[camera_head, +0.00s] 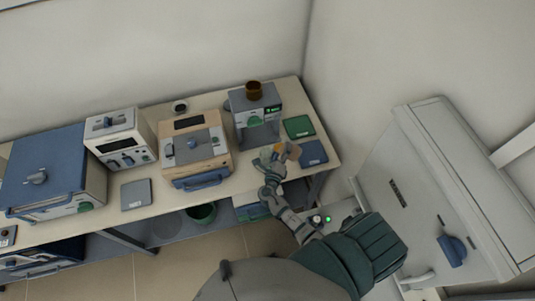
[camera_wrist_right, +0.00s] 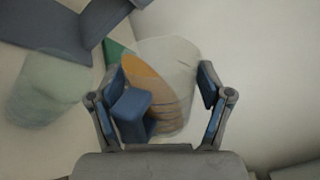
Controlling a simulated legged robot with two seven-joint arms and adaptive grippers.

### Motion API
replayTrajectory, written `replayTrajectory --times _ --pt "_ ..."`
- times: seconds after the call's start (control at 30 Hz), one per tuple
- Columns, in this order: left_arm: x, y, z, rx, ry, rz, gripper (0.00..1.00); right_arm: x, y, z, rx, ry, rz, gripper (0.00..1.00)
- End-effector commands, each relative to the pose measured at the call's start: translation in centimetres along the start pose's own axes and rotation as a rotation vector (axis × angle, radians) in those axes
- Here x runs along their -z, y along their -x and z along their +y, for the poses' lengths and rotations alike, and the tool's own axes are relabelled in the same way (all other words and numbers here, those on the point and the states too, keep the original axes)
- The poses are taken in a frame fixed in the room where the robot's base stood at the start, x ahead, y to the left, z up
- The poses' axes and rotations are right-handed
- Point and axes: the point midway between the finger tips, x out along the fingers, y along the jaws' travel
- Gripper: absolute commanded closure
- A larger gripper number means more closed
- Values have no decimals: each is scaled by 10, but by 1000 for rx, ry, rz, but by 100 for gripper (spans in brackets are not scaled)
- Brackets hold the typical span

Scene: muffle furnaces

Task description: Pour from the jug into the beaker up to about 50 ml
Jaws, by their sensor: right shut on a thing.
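A clear jug (camera_wrist_right: 175,75) with amber liquid is between the fingers of my right gripper (camera_wrist_right: 160,95) in the right wrist view. The gripper is shut on it. A blue block-shaped part, perhaps its handle, lies by the left finger. The jug looks tilted. A pale, see-through beaker (camera_wrist_right: 45,90) stands apart to the left in the right wrist view; its level cannot be read. In the head view my right gripper (camera_head: 274,163) is at the bench's front right, with amber liquid showing at its fingers. The jug and beaker are hard to separate there. My left gripper is not in view.
The bench (camera_head: 160,195) carries a grey device with a brown cup (camera_head: 254,90) on top, a tan furnace (camera_head: 205,150), a white unit (camera_head: 122,140) and a blue furnace (camera_head: 45,170). Green (camera_head: 299,127) and blue (camera_head: 313,153) pads lie at right. A large grey cabinet (camera_head: 430,190) stands right.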

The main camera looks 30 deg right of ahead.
Motion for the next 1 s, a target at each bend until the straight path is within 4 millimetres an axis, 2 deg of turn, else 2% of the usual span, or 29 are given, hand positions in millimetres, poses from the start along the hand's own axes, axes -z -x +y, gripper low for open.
replayTrajectory --times 1.0 --pt "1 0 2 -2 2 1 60 -5 4 4 1 58 -1 89"
